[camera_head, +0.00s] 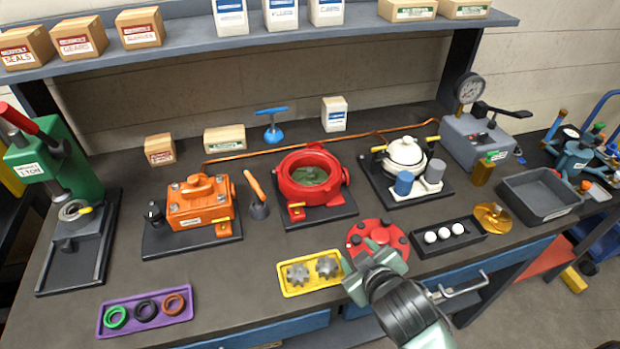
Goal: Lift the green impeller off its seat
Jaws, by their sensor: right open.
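The green impeller (309,176) sits inside the round red pump housing (290,187), which stands open at the top on a dark base plate in the middle of the bench. The housing's rim hides part of the impeller. My right gripper (371,268) is open and empty at the bench's front. It is in front and to the right of the housing, well apart from it, and overlaps the near edge of a red lobed cover (360,238). My left gripper is not in view.
A yellow tray (313,286) with grey gears lies left of my right gripper. A dark tray with white balls (444,233) and a brass impeller (493,217) lie right. An orange gearbox (200,205) and white pump (404,152) flank the housing. A shelf (250,45) overhangs the back.

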